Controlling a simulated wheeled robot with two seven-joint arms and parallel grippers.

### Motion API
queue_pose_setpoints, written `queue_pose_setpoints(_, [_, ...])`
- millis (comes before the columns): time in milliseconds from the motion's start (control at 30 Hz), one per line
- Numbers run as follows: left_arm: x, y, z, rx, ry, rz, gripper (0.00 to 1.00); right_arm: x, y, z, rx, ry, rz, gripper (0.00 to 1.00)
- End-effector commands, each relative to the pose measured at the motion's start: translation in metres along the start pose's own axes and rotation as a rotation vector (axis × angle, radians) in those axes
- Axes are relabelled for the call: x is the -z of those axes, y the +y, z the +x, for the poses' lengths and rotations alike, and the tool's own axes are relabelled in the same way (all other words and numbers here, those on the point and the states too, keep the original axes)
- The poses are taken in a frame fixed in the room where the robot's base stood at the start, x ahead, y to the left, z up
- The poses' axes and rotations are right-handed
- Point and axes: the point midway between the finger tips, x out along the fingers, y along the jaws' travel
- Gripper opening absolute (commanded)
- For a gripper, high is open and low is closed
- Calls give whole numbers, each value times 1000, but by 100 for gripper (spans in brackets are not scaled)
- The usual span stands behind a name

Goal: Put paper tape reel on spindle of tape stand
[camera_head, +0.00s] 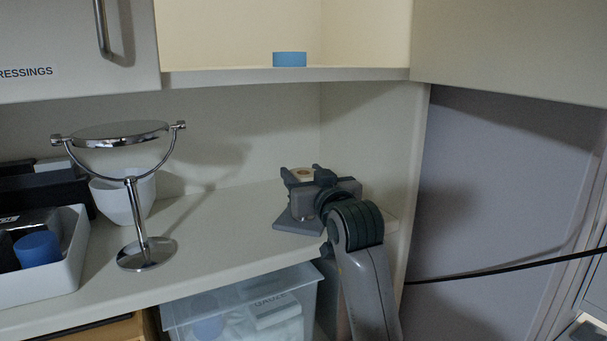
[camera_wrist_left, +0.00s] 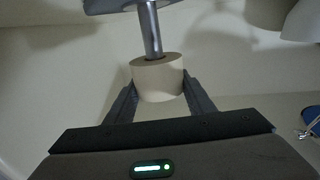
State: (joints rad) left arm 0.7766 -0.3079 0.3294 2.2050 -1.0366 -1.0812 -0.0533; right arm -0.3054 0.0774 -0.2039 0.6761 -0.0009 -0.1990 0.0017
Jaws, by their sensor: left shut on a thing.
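The paper tape reel (camera_head: 303,173) is a short cream ring near the back right of the counter. My left gripper (camera_head: 303,176) is shut on it, one finger on each side. The wrist view looks upside down; there the reel (camera_wrist_left: 157,84) sits between the fingers. The metal spindle (camera_wrist_left: 150,30) runs from the grey base plate of the tape stand (camera_wrist_left: 107,4) to the reel's hole and appears to enter it. The reel is apart from the plate. In the head view the stand's base (camera_head: 285,223) shows under my gripper; the spindle is hidden. My right gripper is not in view.
A chrome mirror (camera_head: 143,251) and white cup (camera_head: 113,196) stand left on the counter. A white tray (camera_head: 75,262) is at far left. A blue roll (camera_head: 289,60) lies on the shelf above. A clear bin (camera_head: 240,310) is below. The counter's middle is clear.

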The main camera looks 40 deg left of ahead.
Motion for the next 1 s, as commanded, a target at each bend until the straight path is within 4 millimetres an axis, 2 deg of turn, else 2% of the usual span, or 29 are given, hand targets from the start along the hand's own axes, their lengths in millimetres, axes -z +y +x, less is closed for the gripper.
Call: queue_pose_setpoints(1000, [-21, 0, 0, 1, -1, 0, 26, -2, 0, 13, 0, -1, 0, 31])
